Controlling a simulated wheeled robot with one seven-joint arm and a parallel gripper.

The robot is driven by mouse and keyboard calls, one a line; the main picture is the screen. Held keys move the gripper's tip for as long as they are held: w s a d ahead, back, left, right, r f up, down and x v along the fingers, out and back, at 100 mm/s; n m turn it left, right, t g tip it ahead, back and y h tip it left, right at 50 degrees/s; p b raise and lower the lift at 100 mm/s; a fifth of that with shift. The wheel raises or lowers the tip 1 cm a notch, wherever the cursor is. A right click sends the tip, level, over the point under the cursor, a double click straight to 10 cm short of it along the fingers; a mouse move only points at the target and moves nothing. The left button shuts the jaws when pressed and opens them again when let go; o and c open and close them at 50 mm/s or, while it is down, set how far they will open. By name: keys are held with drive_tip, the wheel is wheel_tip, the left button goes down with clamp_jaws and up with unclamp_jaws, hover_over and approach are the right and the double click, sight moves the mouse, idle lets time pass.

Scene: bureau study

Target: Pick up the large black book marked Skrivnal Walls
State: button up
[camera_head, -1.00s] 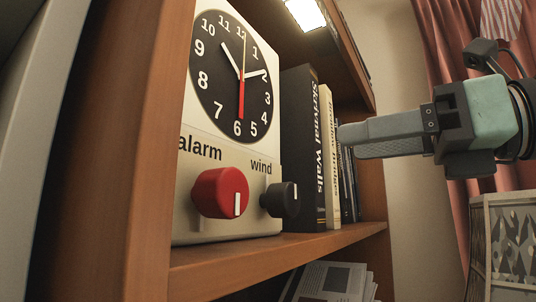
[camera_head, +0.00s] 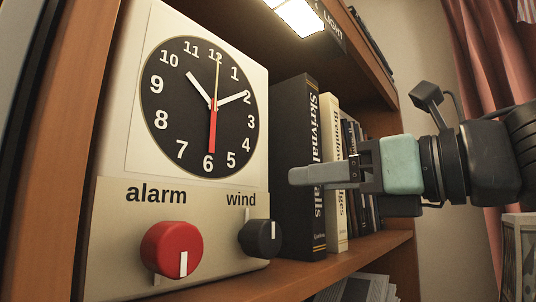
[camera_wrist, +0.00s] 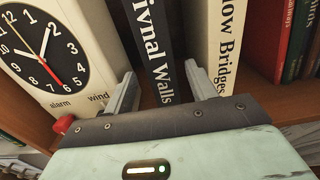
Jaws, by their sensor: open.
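The large black book (camera_head: 298,130) marked "Skrivnal Walls" stands upright on the shelf, between the clock box and a cream book. Its spine also shows in the wrist view (camera_wrist: 152,48). My gripper (camera_head: 292,177) is in front of the spine in the head view and hides part of the title. In the wrist view my gripper (camera_wrist: 160,85) is open, with one finger on each side of the black spine, the right one near the gap to the cream book. I cannot tell whether the fingers touch the book.
The cream book (camera_head: 334,120) stands right of the black book, with several darker books (camera_head: 360,180) beyond. The clock box (camera_head: 125,195) with a red knob (camera_head: 170,250) and a black knob (camera_head: 260,238) stands at left. A lamp (camera_head: 300,15) hangs above. The shelf board (camera_head: 340,262) runs below.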

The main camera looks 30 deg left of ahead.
sight(282, 178)
drive_tip(key=shift+w+a, duration=0.1)
drive_tip(key=shift+a, duration=0.7)
drive_tip(key=a+p, duration=0.2)
drive_tip(key=a, duration=0.1)
drive_tip(key=a+p, duration=0.1)
drive_tip(key=shift+w+a+r+p, duration=0.25)
drive_tip(key=shift+a+p, duration=0.05)
drive_tip(key=shift+w+a+f, duration=0.1)
drive_tip(key=shift+a, duration=0.25)
clamp_jaws()
